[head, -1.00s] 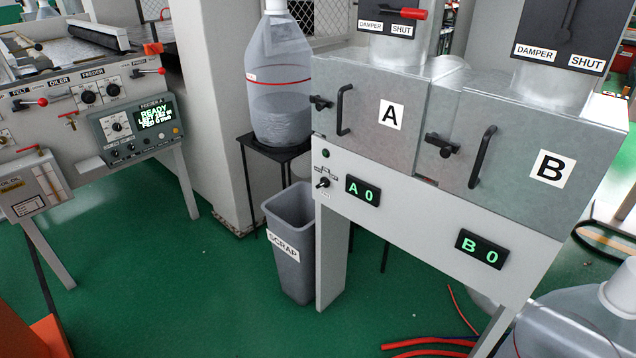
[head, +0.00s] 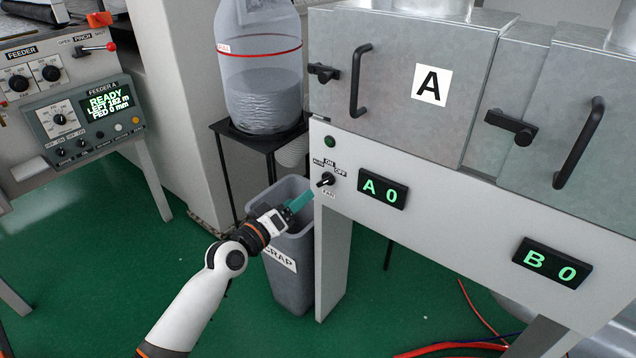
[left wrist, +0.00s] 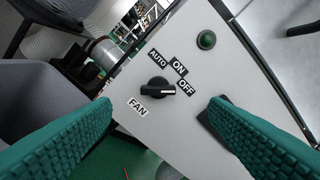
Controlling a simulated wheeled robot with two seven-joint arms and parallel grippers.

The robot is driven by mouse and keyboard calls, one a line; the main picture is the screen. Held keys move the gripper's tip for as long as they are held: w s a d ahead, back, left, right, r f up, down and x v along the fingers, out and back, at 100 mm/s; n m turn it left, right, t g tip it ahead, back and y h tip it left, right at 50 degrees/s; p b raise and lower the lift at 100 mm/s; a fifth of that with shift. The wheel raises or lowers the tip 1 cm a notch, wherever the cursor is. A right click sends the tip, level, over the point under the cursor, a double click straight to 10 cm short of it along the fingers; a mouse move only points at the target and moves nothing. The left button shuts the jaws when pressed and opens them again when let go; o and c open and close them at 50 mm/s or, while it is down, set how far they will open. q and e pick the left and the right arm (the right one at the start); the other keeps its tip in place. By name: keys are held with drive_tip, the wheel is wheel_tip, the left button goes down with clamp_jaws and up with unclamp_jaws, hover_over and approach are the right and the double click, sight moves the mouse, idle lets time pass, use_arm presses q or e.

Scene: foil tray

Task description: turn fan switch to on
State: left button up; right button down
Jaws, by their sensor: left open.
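The fan switch (head: 325,180) is a small black rotary knob on the left end of the white panel, under damper box A. In the left wrist view the knob (left wrist: 157,88) has a white mark pointing right, towards the OFF label (left wrist: 187,86). My left gripper (head: 304,200) is just left of and below the switch. Its green fingers are open, one on each side of the knob in the wrist view, apart from it. My right gripper is not in view.
A green lamp (head: 330,142) is above the switch, and the A 0 display (head: 383,189) is to its right. The grey scrap bin (head: 290,245) stands under my left gripper. A clear container (head: 262,75) rests on a black stand behind.

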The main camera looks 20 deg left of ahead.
sight(321, 182)
use_arm(q)
drive_tip(key=x, duration=0.8)
drive_tip(key=shift+f+b, duration=0.2)
drive_tip(key=shift+b, duration=0.2)
drive_tip(key=shift+w+d, duration=0.2)
drive_tip(key=shift+w, duration=0.5)
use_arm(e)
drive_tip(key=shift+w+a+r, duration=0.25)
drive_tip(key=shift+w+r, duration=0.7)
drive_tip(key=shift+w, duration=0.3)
use_arm(q)
drive_tip(key=shift+c, duration=0.6)
drive_tip(key=c, duration=0.9)
